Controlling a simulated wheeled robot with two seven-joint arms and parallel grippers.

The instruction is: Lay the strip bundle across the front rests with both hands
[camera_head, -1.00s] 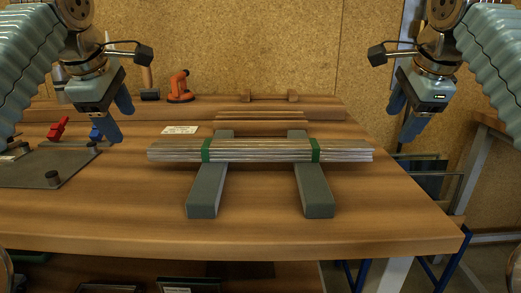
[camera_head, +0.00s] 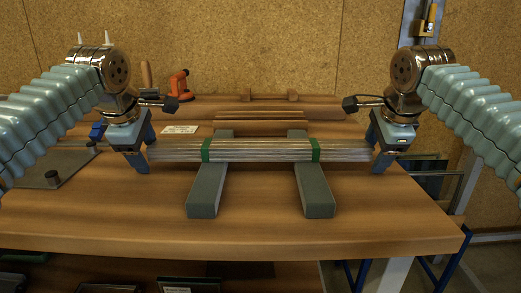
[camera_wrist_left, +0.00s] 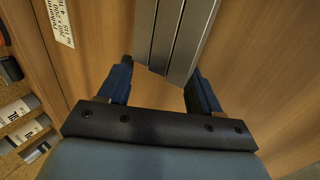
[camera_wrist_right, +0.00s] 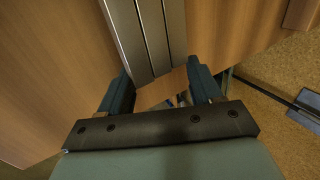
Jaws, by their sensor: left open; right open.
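The strip bundle (camera_head: 260,150) is a set of long, thin silvery strips with two green bands. It lies level from left to right across two grey rests (camera_head: 203,195) (camera_head: 316,195), its ends overhanging. My left gripper (camera_head: 141,156) is open at the bundle's left end; in the left wrist view the strip ends (camera_wrist_left: 175,45) reach between its fingers. My right gripper (camera_head: 382,157) is open at the right end; in the right wrist view the strips (camera_wrist_right: 147,40) reach between its fingers. Contact cannot be told in either view.
The wooden bench (camera_head: 270,232) is clear in front of the bundle. A dark metal plate (camera_head: 48,170) with knobs lies at the left. Behind are thin wooden strips (camera_head: 262,122), a white label (camera_head: 180,129) and an orange tool (camera_head: 180,86). A corkboard wall closes the back.

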